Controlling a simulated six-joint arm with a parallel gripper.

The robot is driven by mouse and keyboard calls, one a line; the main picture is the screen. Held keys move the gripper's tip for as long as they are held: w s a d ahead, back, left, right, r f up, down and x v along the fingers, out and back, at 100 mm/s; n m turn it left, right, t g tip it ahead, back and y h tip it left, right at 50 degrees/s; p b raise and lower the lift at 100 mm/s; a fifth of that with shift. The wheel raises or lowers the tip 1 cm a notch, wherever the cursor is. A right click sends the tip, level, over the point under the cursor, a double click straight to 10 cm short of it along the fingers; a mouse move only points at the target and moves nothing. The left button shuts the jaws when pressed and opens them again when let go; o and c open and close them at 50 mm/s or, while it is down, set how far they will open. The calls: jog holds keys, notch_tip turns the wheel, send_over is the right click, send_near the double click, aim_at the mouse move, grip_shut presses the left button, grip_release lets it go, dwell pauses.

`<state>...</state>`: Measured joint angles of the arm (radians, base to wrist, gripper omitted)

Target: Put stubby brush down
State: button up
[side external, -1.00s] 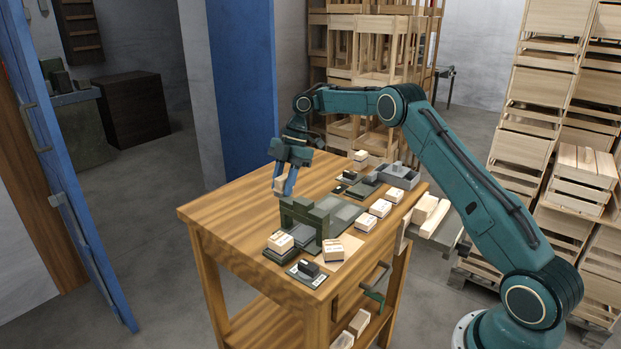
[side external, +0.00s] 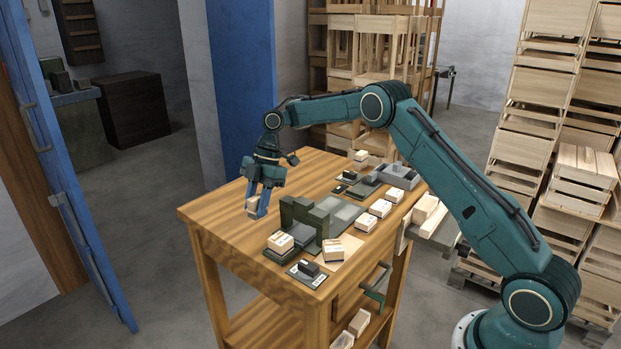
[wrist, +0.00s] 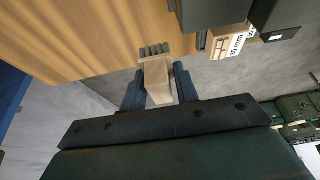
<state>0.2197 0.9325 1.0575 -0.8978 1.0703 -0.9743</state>
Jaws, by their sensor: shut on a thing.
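The stubby brush (wrist: 156,76) is a pale wooden block with a row of dark grey bristles at one end. My gripper (wrist: 158,88) is shut on its wooden body, one finger on each side, with the bristles pointing away from the palm. In the side view my gripper (side external: 258,207) points down over the left part of the wooden table (side external: 225,222). The brush (side external: 252,206) shows small and pale between the fingers, close to the tabletop. I cannot tell whether it touches the wood.
A dark green fixture (side external: 303,215) stands right of my gripper. Pale labelled boxes (side external: 367,222) and a grey tray (side external: 397,176) lie farther right. The tabletop left of the fixture is bare. The table's left edge is near. Wooden crates (side external: 570,110) are stacked behind.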

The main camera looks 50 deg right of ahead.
aim_at(260, 235)
jog(key=shift+f, duration=0.9)
jog(key=shift+f, duration=0.1)
jog(key=shift+f, duration=1.9)
jog(key=shift+f, duration=0.1)
jog(key=o, duration=0.9)
jog(key=shift+v, duration=3.9)
jog(key=shift+a, duration=0.1)
